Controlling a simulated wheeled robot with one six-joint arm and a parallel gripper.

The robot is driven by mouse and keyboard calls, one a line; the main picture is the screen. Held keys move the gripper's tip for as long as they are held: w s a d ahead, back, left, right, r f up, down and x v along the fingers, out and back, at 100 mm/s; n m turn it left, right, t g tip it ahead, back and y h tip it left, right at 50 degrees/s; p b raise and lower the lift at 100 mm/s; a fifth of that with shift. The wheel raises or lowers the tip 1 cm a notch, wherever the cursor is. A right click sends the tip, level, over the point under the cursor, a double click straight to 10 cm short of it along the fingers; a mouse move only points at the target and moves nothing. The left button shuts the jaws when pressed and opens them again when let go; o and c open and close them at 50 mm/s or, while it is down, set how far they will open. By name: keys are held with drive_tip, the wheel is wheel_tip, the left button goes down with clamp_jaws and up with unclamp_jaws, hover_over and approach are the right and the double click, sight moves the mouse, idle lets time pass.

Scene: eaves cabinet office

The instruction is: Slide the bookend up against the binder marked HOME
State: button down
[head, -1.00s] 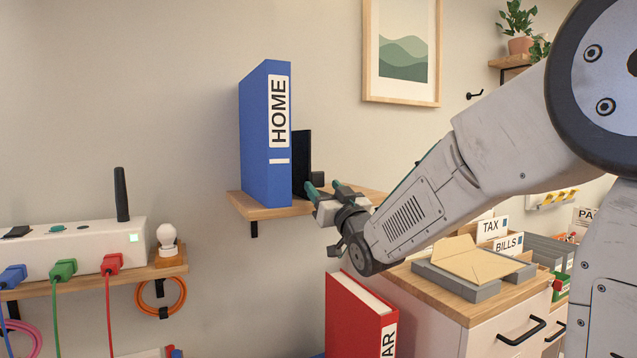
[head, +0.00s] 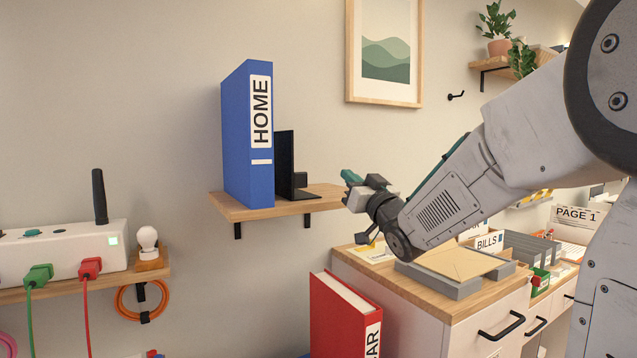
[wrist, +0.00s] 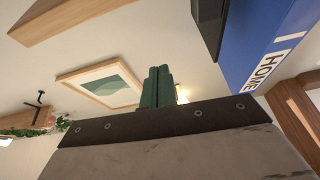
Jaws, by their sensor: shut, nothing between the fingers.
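The blue binder marked HOME (head: 248,140) stands upright on the small wooden wall shelf (head: 240,209). The black bookend (head: 285,165) stands just right of it, its upright plate beside the binder's right side and its foot pointing right; no clear gap shows between them. My gripper (head: 350,177) is shut and empty, right of the bookend and apart from it, at the shelf's right end. In the wrist view my green fingers (wrist: 155,88) are together, with the binder (wrist: 268,50) and part of the dark bookend (wrist: 208,22) at upper right.
A red binder (head: 342,315) stands below, beside a cabinet with a wooden top (head: 450,300) bearing a grey tray. A power strip (head: 60,247) and a bulb (head: 147,240) sit on a lower shelf at left. A framed picture (head: 385,50) hangs above.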

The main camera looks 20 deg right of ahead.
drive_tip(key=s+d+m+g+y, duration=0.2)
drive_tip(key=d+m+g+y, duration=0.15)
drive_tip(key=m, duration=0.35)
drive_tip(key=w+a+m, duration=0.1)
drive_tip(key=w+m, duration=0.1)
drive_tip(key=w, duration=0.1)
drive_tip(key=w+a+m+g, duration=0.1)
drive_tip(key=w+m, duration=0.1)
drive_tip(key=m, duration=0.1)
drive_tip(key=w+a+f+m+g, duration=0.1)
drive_tip(key=w+a+m, duration=0.1)
drive_tip(key=w, duration=0.1)
drive_tip(key=shift+w+m+y, duration=0.25)
drive_tip(key=shift+w+m, duration=0.05)
drive_tip(key=shift+w, duration=0.05)
drive_tip(key=a, duration=0.3)
drive_tip(key=shift+w+a+r, duration=0.1)
drive_tip(key=shift+w+a, duration=0.05)
drive_tip(key=shift+w, duration=0.05)
drive_tip(key=shift+a, duration=0.45)
